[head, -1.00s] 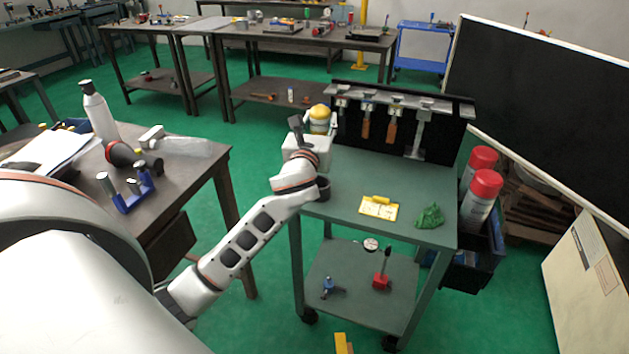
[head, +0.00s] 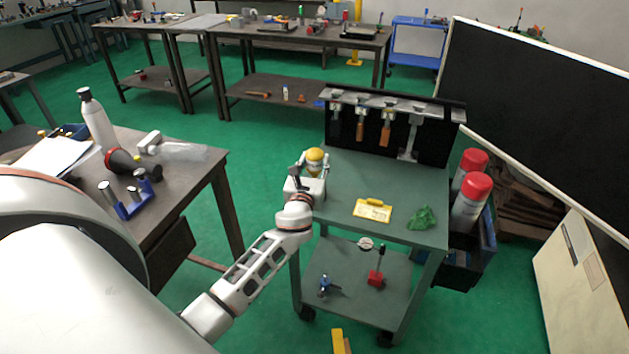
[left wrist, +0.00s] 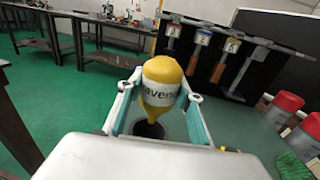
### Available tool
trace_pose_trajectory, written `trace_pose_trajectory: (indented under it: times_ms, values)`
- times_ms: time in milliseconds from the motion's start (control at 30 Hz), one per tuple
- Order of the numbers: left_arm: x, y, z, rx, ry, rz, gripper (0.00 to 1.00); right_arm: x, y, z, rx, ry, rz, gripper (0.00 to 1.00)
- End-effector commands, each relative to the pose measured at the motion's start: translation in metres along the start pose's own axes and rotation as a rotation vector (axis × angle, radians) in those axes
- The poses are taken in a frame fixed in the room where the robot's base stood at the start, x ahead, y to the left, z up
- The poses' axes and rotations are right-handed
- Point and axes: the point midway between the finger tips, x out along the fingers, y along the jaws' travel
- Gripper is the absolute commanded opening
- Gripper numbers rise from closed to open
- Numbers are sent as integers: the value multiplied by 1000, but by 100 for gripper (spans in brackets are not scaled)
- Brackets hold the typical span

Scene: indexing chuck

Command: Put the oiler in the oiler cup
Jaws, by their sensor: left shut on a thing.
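The oiler (head: 315,156) is yellow with a white lettered band; it also shows in the left wrist view (left wrist: 162,72). My left gripper (head: 313,169) is shut on it, one finger on each side, at the left edge of the green cart. In the left wrist view, a dark round cup opening (left wrist: 149,130), which looks like the oiler cup, lies just below the oiler's lower end. I cannot tell whether the oiler's tip is inside it. In the head view my gripper and wrist hide the cup. My right gripper is not in view.
The green cart top (head: 345,175) holds a yellow-and-white card (head: 372,210) and a green rag (head: 421,218). A dark tool rack (head: 392,128) stands along its back. Red-capped bottles (head: 468,190) hang at its right side. A workbench (head: 205,170) stands left.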

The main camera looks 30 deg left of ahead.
Motion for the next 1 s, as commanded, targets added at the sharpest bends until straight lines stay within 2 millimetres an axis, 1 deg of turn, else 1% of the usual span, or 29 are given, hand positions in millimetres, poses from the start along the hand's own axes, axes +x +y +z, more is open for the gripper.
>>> trace_pose_trajectory:
  times_ms: [167, 333, 433, 500, 600, 700, 800, 1000]
  values:
    - [0, 0, -22, 0, -1, -1, 8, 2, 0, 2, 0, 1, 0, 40]
    - [0, 0, -33, 0, -1, -1, 8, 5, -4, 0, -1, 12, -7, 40]
    - [0, 0, -49, 1, -1, -2, 8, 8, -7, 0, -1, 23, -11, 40]
    - [1, 0, -61, 1, -1, -1, 8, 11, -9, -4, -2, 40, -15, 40]
    - [1, 0, -70, 1, -2, -1, 8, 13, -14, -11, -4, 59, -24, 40]
    - [1, 0, -71, 0, -2, -1, 8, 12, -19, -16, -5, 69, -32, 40]
    - [1, 0, -70, 0, -2, -1, 8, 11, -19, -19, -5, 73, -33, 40]
    - [1, 0, -72, 0, -3, -1, 8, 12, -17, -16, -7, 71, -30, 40]
